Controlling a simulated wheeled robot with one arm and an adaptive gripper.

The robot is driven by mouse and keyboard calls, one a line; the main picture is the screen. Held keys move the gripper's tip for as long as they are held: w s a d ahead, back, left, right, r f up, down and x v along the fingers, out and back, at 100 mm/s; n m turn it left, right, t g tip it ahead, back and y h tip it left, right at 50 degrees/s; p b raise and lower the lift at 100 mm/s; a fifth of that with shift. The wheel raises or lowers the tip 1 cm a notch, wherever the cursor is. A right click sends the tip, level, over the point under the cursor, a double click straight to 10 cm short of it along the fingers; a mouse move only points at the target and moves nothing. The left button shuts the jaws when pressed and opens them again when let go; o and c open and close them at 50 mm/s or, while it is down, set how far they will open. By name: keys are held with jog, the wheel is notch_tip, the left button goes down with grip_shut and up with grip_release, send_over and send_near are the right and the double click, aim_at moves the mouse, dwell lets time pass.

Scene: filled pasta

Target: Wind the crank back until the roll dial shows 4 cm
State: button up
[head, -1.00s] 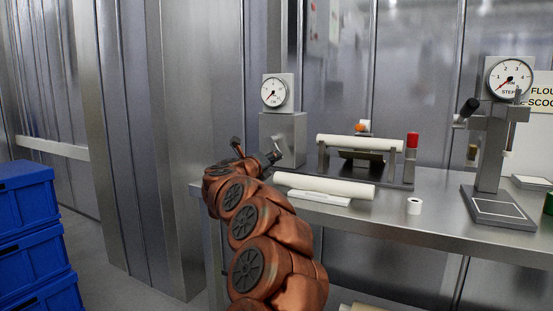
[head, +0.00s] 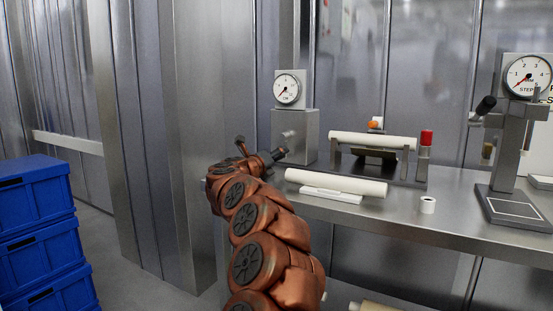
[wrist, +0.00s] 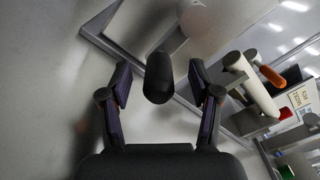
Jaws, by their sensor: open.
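The roll dial (head: 288,88) is a white round gauge marked CM, on top of a grey metal box (head: 294,137) at the table's back left. Its red needle points to the lower left; the numbers are too small to read surely. My gripper (head: 260,149) is in front of and left of this box in the head view. It is open. In the wrist view a black rounded knob (wrist: 158,78), apparently the crank handle, shows between the two spread fingers (wrist: 158,96), with gaps on both sides. The rest of the crank is hidden or unclear.
A roller stand with a white roller (head: 372,140) and a red-capped post (head: 425,142) stands right of the box. A white rolling pin (head: 336,182) lies in front. A second dial stand (head: 512,130) is farther right. Blue crates (head: 40,240) stand at left.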

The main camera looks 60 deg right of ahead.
jog(key=a+b, duration=0.1)
jog(key=a, duration=0.3)
jog(key=shift+s+a+b, duration=0.1)
jog(key=shift+a+b, duration=0.3)
jog(key=shift+a, duration=1.3)
jog(key=shift+s+a, duration=0.1)
jog(key=shift+a, duration=0.65)
